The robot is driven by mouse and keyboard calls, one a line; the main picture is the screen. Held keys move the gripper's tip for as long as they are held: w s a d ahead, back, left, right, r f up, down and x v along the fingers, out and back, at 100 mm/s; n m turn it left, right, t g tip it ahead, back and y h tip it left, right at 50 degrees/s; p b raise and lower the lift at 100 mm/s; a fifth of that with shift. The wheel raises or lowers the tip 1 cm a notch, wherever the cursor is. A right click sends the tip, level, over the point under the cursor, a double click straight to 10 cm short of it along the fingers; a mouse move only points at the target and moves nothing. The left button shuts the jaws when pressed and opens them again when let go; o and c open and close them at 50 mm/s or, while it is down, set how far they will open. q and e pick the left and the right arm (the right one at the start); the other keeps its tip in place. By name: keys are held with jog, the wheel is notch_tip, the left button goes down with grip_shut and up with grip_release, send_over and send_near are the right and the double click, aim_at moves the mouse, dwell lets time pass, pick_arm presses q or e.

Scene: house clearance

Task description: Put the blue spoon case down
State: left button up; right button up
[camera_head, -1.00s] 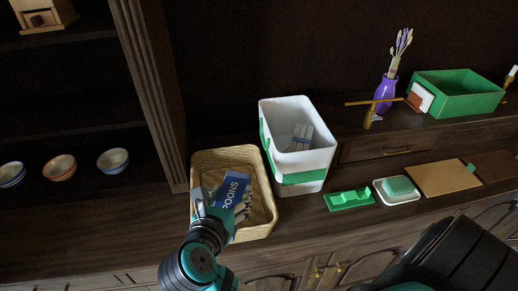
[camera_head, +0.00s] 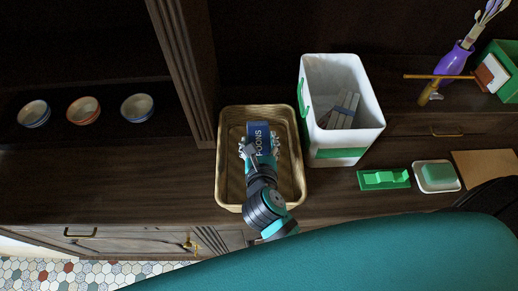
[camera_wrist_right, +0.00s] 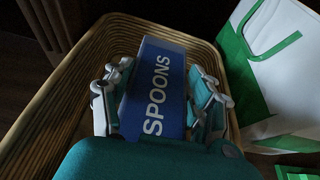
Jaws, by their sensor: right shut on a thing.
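The blue spoon case (camera_head: 259,134), lettered "SPOONS", is in the wicker basket (camera_head: 226,187) in the head view. In the right wrist view the case (camera_wrist_right: 160,85) lies between the fingers of my right gripper (camera_wrist_right: 158,105), which is shut on it. My right gripper (camera_head: 258,150) is inside the basket's outline in the head view. I cannot tell whether the case touches the basket floor. My left gripper is not in view.
A white and green bin (camera_head: 342,140) with grey items inside stands right of the basket. A green holder (camera_head: 384,179) and a soap dish (camera_head: 436,177) lie further right. Several bowls (camera_head: 84,111) stand on the left shelf.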

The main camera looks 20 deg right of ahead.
notch_tip(320, 180, down, 3)
jog(key=shift+w+d+r, duration=0.1)
jog(key=shift+w, duration=0.05)
jog(key=shift+f, duration=0.9)
jog(key=o, duration=1.2)
jog(key=shift+o, duration=1)
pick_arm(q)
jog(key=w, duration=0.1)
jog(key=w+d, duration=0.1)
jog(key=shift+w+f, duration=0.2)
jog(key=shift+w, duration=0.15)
pick_arm(e)
jog(key=shift+o, duration=0.2)
